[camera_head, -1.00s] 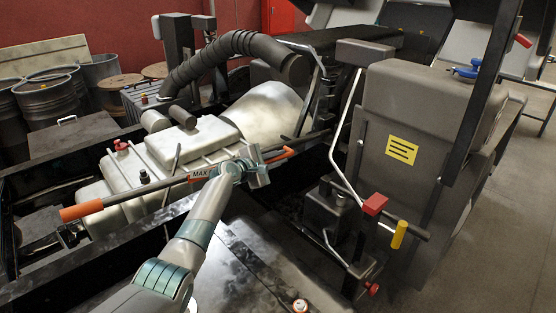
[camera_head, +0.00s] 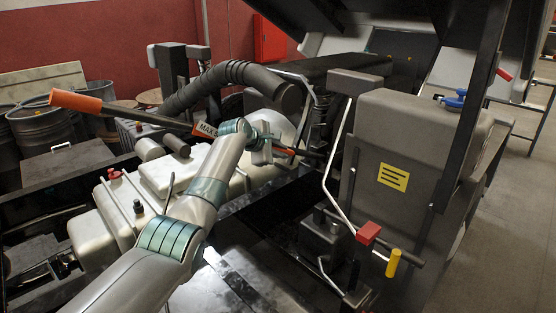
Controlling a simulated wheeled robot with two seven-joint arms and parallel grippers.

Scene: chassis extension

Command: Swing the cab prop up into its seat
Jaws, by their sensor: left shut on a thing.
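My left gripper (camera_head: 262,150) is shut on the prop, right of the MAX label, and my wrist covers part of the rod there. The dark raised cab structure (camera_head: 345,22) spans the top right. I cannot make out the prop's seat. My right gripper is not in view.
A black ribbed hose (camera_head: 225,78) arches close behind the prop. The pale engine covers (camera_head: 175,168) lie below. A grey tank with a yellow label (camera_head: 393,177), a red-ended lever and a dark upright post stand at the right. Drums are at the left.

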